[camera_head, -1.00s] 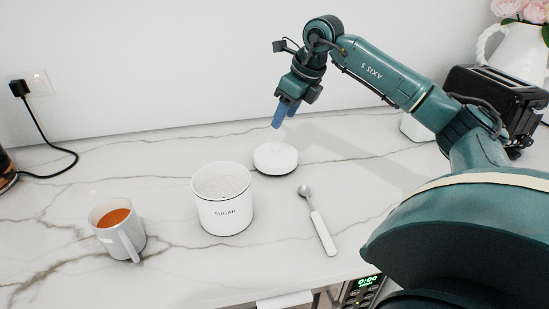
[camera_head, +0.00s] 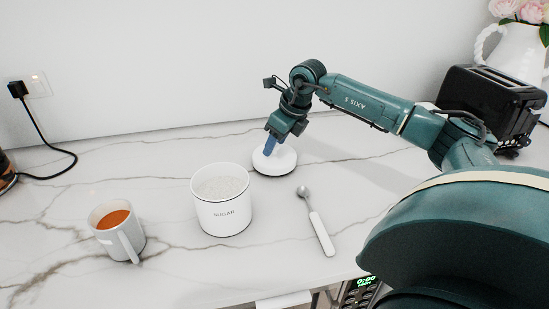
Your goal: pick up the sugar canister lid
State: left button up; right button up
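The white round sugar canister lid (camera_head: 278,164) lies flat on the marble counter, behind and to the right of the sugar canister. My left gripper is not in view.
A mug of tea (camera_head: 117,233) stands at the front left. A white-handled spoon (camera_head: 318,226) lies right of the canister. A black toaster (camera_head: 490,100) and a white pitcher of pink flowers (camera_head: 520,50) stand at the back right. The counter behind the canister is clear.

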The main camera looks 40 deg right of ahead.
grip_shut()
dwell(0.5)
